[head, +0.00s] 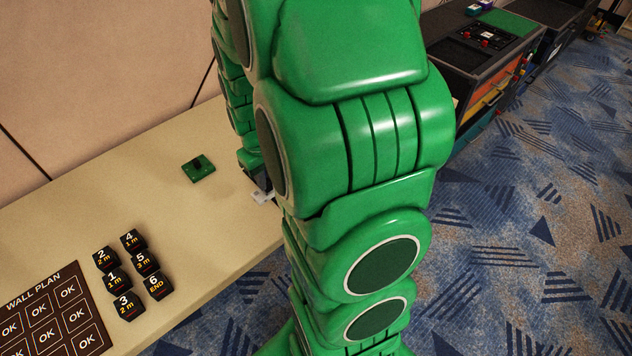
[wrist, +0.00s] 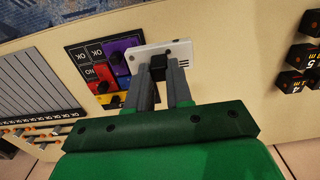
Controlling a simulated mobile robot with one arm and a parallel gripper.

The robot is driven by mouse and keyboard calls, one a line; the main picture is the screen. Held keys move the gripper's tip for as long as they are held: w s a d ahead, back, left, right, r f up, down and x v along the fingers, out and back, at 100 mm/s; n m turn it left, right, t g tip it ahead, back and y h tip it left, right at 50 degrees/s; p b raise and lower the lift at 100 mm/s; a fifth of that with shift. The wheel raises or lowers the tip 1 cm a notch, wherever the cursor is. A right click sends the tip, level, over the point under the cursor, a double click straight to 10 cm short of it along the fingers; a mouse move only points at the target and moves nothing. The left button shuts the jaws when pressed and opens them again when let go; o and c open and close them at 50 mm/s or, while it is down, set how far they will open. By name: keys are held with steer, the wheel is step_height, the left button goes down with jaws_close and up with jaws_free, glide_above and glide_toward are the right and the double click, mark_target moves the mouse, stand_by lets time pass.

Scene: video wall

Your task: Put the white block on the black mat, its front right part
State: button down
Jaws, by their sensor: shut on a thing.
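The white block (wrist: 180,52) is a flat white piece with a black knob (wrist: 158,64), seen in the wrist view. My gripper (wrist: 166,72) has its grey fingers shut on that knob. In the head view a small white part of the block (head: 262,198) shows beside my arm, over or near the table's front edge; I cannot tell its height. A dark mat (wrist: 77,56) with lettered cells lies beside the block in the wrist view. Purple, red and yellow pieces are on it, with black knobs on some. My fingers hide part of it. My arm hides it in the head view.
Black numbered blocks (head: 129,277) and a dark brown wall plan board (head: 45,310) lie on the beige table (head: 60,215). A green block (head: 199,168) with a dark knob stands behind. A grey striped panel (wrist: 35,88) lies beyond the mat.

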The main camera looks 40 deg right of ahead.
steer(key=s+d, duration=1)
steer(key=w+d+f, duration=0.2)
steer(key=w+f, duration=0.1)
steer(key=w, duration=0.1)
steer(key=w+d+f, duration=0.3)
steer(key=w, duration=0.1)
steer(key=w+d+f, duration=0.3)
steer(key=w, duration=0.1)
steer(key=shift+d+f, duration=0.2)
steer(key=shift+f, duration=1.6)
steer(key=shift+f, duration=0.1)
steer(key=c, duration=1)
jaws_free()
